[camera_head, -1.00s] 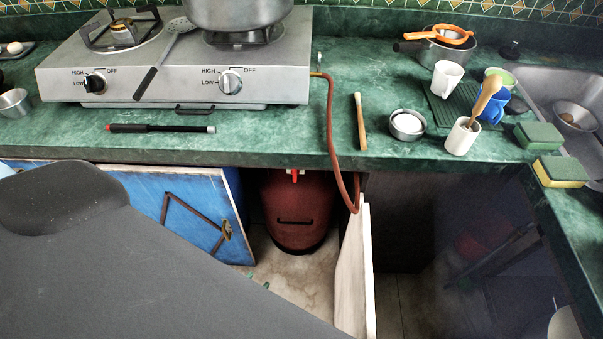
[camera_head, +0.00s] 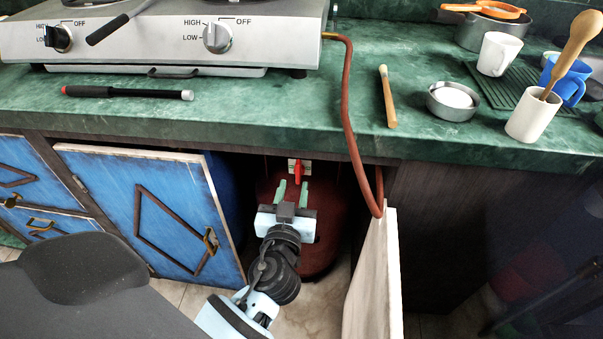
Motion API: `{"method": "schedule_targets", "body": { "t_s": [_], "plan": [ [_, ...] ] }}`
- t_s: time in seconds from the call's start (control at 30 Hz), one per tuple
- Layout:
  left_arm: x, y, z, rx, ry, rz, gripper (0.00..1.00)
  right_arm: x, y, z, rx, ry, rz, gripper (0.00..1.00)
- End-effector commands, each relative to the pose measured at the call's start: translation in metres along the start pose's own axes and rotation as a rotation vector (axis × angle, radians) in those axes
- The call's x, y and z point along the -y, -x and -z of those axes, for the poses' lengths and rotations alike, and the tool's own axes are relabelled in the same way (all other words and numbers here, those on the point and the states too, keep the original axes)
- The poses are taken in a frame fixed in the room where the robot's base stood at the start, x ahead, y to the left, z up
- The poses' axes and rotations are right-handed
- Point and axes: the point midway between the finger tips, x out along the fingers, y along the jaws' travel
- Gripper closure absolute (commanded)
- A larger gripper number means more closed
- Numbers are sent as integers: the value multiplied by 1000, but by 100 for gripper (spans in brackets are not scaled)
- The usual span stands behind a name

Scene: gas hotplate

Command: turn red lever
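The small red lever (camera_head: 296,167) is on the valve at the top of the dark red gas cylinder (camera_head: 329,228), inside the cabinet under the counter. My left gripper (camera_head: 292,192) points into the cabinet just below the lever in the picture. Its two green-tipped fingers are apart with nothing between them. They look apart from the lever; the exact depth gap is hard to judge. The gripper body hides part of the cylinder. My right gripper is not in view.
A blue cabinet door (camera_head: 150,215) stands open at left and a pale door edge (camera_head: 373,270) at right, flanking the opening. A red-brown hose (camera_head: 349,120) hangs from the hotplate (camera_head: 150,40) beside the opening. The green counter (camera_head: 270,115) overhangs above.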

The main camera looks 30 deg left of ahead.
Motion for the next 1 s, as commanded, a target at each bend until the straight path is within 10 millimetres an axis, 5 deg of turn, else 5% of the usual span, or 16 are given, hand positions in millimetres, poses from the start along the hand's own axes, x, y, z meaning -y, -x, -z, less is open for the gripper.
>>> {"method": "schedule_targets", "body": {
  "t_s": [0.37, 0.7, 1.0],
  "plan": [
    [-1, -11, 4, -18, 7, 7, 67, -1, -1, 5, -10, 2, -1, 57],
    [0, -59, 5, -17, 5, 7, 67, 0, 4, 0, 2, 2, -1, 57],
    [0, -81, 4, -15, 6, 7, 67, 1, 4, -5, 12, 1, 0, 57]
  ]
}}
